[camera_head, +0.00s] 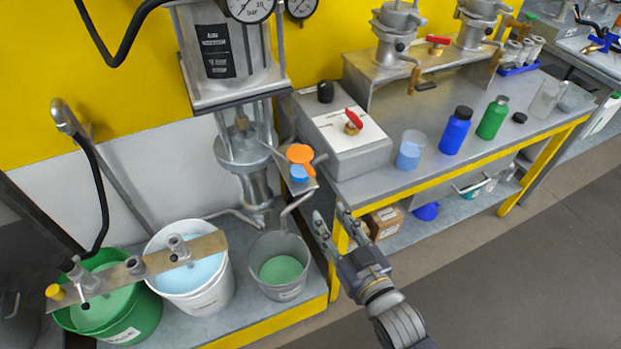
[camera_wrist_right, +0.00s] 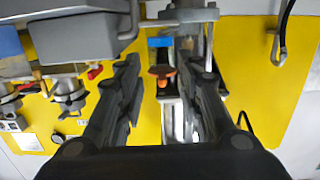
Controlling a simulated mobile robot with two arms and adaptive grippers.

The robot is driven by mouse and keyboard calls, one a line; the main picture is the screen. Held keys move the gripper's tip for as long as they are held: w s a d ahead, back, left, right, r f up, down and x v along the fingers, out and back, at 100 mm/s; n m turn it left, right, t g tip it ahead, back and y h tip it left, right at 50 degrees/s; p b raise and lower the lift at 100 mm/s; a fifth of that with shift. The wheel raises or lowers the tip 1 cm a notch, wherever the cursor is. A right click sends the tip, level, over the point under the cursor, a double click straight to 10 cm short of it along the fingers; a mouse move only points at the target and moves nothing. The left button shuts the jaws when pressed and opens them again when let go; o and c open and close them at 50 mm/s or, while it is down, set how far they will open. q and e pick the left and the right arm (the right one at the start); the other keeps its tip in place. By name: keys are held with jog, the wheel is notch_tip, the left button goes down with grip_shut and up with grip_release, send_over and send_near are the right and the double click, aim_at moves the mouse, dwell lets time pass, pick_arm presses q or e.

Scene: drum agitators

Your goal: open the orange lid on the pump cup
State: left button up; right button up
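The orange lid (camera_head: 300,153) sits at the pump below the gauge column, directly above the blue pump cup (camera_head: 299,174). The lid looks closed over the cup, though its exact tilt is hard to tell. In the right wrist view the orange lid (camera_wrist_right: 163,72) and the blue cup (camera_wrist_right: 160,42) show between the fingers. My right gripper (camera_head: 328,210) is open and empty, in front of the cup and a little right of it, apart from the lid. Its two spread fingers (camera_wrist_right: 163,62) also show in the wrist view. My left gripper is not in view.
A metal bucket (camera_head: 282,285) of green liquid stands below the cup. White (camera_head: 215,295) and green (camera_head: 145,325) buckets stand at left.

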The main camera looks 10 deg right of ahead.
jog(key=t, duration=0.1)
send_near(313, 176)
jog(key=b+x, duration=0.3)
jog(key=x, duration=0.6)
jog(key=shift+x, duration=0.75)
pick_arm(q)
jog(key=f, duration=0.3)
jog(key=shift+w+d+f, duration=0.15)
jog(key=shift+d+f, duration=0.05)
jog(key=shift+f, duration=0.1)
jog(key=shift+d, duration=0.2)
pick_arm(e)
grip_shut()
